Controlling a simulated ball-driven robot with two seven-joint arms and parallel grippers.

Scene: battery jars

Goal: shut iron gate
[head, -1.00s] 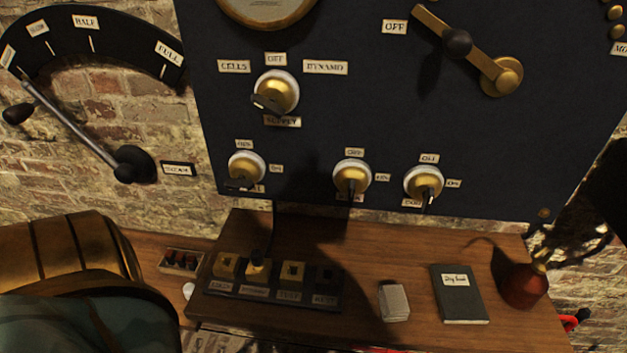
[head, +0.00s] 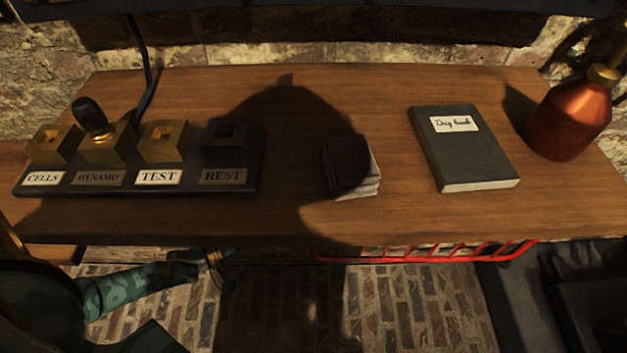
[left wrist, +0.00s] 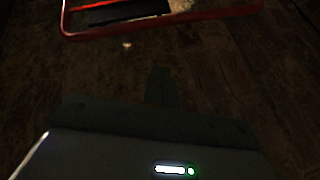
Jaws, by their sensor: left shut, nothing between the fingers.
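I cannot pick out an iron gate for certain in either view. A red barred metal frame (head: 430,255) shows below the front edge of the bench in the head view; I cannot tell what it is. A red rim (left wrist: 160,27) also shows at the top of the left wrist view, above a dark floor. My left gripper (left wrist: 163,72) is shut and empty in the left wrist view, very dimly lit, with nothing touching its fingertips. In the head view my left arm comes in low at the left, below the bench front. My right gripper is not in view.
A wooden bench (head: 290,220) crosses the head view. On it are a socket block (head: 215,165) with a black-handled plug (head: 92,118), a stack of cards (head: 350,165), a dark book (head: 462,150) and a copper bottle (head: 570,120). Brick floor (head: 385,305) shows below.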

